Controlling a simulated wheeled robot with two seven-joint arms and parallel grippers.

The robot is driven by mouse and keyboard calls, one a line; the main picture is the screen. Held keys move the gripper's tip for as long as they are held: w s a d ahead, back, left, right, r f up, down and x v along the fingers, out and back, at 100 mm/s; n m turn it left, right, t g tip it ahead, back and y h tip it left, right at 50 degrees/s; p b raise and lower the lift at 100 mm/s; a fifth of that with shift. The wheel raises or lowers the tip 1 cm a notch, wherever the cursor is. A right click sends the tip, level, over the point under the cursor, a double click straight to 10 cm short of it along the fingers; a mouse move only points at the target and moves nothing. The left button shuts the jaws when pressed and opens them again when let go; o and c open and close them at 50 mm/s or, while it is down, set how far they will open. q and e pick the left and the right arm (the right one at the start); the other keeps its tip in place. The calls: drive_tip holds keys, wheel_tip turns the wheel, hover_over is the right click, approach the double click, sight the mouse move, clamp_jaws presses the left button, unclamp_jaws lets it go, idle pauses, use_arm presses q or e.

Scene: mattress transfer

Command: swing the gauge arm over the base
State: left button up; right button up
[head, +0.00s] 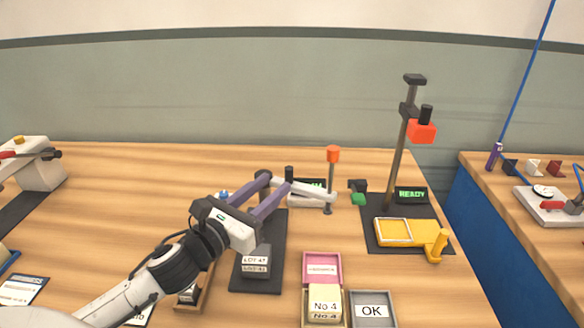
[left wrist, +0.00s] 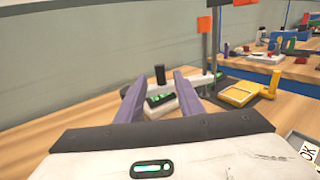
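A white gauge arm (head: 312,192) with an upright black knob (head: 289,172) reaches toward an orange-topped post (head: 332,160) in the head view. In the left wrist view, the knob (left wrist: 160,74) and white body (left wrist: 185,94) appear beyond and between the fingers. My left gripper (head: 275,184) has its two purple fingers spread, with nothing visibly clamped. Its fingers overlap the near end of the gauge in the head view; contact cannot be told. My right gripper is in neither view.
To the right stand a tall post with a red block (head: 421,132), a yellow tray (head: 407,242) and a READY display (head: 411,195). Pink (head: 322,257) and grey OK (head: 372,295) trays lie in front.

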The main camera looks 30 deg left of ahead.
sight(287, 175)
use_arm(q)
drive_tip(key=w, duration=0.7)
drive_tip(key=shift+w+p, duration=0.2)
drive_tip(key=shift+p, duration=0.1)
clamp_jaws()
